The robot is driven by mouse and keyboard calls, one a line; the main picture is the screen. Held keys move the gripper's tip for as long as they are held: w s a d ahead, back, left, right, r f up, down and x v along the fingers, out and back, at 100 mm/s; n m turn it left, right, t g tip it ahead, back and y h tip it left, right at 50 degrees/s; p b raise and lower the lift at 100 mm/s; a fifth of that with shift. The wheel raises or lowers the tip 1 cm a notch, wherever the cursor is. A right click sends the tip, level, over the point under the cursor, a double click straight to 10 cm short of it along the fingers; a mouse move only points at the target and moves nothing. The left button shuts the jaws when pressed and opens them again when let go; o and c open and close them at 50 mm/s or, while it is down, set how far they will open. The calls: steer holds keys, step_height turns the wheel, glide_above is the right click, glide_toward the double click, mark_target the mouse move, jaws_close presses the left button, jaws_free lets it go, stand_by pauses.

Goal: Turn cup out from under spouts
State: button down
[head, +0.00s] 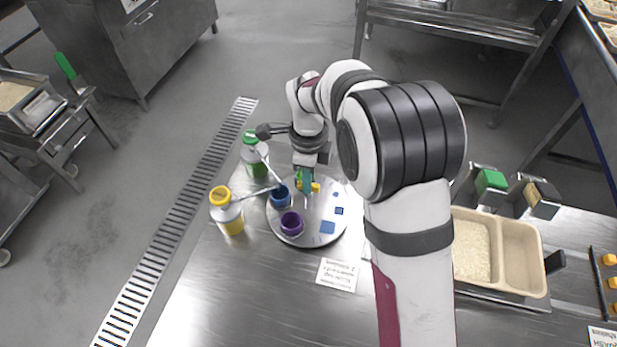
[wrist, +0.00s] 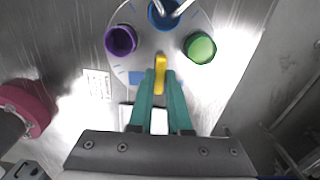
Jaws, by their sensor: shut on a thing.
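A round pale turntable (head: 305,236) stands on the steel table and also shows in the wrist view (wrist: 140,62). It carries a blue cup (head: 280,197), a purple cup (head: 291,224) and a green cup (wrist: 200,47). I cannot make out the green cup clearly in the head view. Two spouts (wrist: 178,8) end over the blue cup. They come from a yellow-capped bottle (head: 228,215) and a green-capped bottle (head: 255,158). My gripper (wrist: 159,88), with teal fingers, is shut on the turntable's yellow handle (wrist: 160,66). It also shows in the head view (head: 306,186).
Blue marks (head: 327,227) lie on the turntable's open right side. A printed card (head: 338,274) lies in front of it. A tray of rice (head: 472,250) stands to the right, beyond my arm. Bare table lies at front left.

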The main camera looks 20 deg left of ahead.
steer(key=shift+m, duration=0.3)
stand_by(0.5)
steer(key=c, duration=0.9)
jaws_free()
steer(key=shift+o, duration=0.2)
step_height(320, 180, up, 16)
steer(key=shift+f, duration=0.1)
